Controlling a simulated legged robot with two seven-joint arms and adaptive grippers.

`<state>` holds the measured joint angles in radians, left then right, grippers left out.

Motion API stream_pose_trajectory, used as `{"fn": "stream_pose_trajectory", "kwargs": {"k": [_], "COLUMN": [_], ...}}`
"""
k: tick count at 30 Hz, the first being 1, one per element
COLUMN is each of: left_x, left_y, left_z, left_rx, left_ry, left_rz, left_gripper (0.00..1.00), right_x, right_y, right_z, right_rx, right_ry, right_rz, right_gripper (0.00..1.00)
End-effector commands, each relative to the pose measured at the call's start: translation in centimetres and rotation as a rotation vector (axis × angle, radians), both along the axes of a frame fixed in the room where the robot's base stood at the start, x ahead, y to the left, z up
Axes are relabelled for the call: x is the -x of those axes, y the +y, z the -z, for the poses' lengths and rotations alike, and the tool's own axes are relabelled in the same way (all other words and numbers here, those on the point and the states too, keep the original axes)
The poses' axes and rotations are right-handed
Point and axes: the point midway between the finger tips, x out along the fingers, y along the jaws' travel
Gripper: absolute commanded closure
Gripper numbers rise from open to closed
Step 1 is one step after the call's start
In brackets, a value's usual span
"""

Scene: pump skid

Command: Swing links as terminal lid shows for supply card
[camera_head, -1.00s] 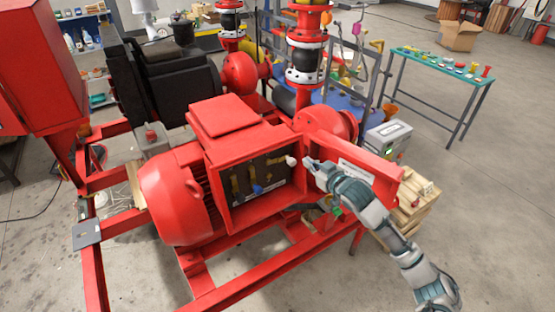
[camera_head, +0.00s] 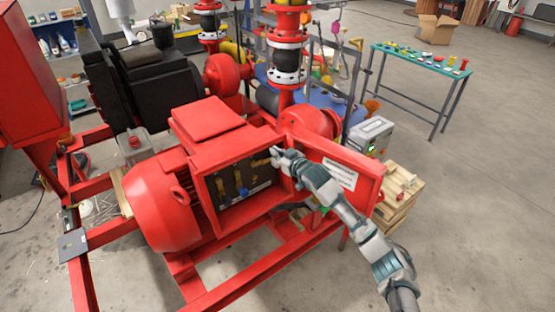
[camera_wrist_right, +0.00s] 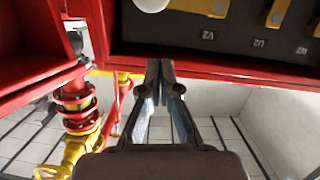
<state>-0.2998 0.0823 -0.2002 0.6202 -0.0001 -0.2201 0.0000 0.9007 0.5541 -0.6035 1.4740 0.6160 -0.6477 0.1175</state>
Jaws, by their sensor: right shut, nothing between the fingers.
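The open red terminal box (camera_head: 236,146) sits on the motor, its lid (camera_head: 352,178) swung out to the right. A white label (camera_head: 339,174) is on the lid; its text is too small to read. Inside, yellow links (camera_head: 260,162) and a blue knob (camera_head: 243,192) show on a dark board. My right gripper (camera_head: 276,155) is shut and empty at the box's right side. In the right wrist view its fingers (camera_wrist_right: 160,68) are together below the board's edge. A white knob (camera_wrist_right: 151,3) and yellow links (camera_wrist_right: 275,12) are above them, apart. My left gripper is out of view.
The red motor (camera_head: 160,205) and skid frame (camera_head: 245,272) surround the box. A grey box with a green light (camera_head: 371,135) and a wooden crate (camera_head: 400,195) stand right of the lid.

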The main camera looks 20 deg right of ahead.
Motion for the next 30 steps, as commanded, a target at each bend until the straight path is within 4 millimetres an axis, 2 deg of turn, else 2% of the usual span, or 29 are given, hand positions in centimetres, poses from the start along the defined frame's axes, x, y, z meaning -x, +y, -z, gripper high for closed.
{"fn": "stream_pose_trajectory", "kwargs": {"k": [3,9,22,30], "left_x": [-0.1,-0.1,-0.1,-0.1], "left_y": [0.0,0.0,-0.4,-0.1], "left_z": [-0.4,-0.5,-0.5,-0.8], "left_rx": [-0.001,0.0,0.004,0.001], "left_ry": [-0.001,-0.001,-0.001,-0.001], "left_rz": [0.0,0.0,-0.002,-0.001], "left_gripper": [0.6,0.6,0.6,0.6], "right_x": [0.0,-0.1,-0.2,-0.2], "right_y": [-0.4,-0.5,-0.3,-0.5], "right_z": [2.1,3.7,4.0,4.4], "right_rx": [0.0,0.001,0.001,-0.059], "right_ry": [0.004,0.0,0.001,0.022], "right_rz": [0.001,0.0,0.0,0.001], "right_gripper": [1.0,1.0,1.0,1.0]}}
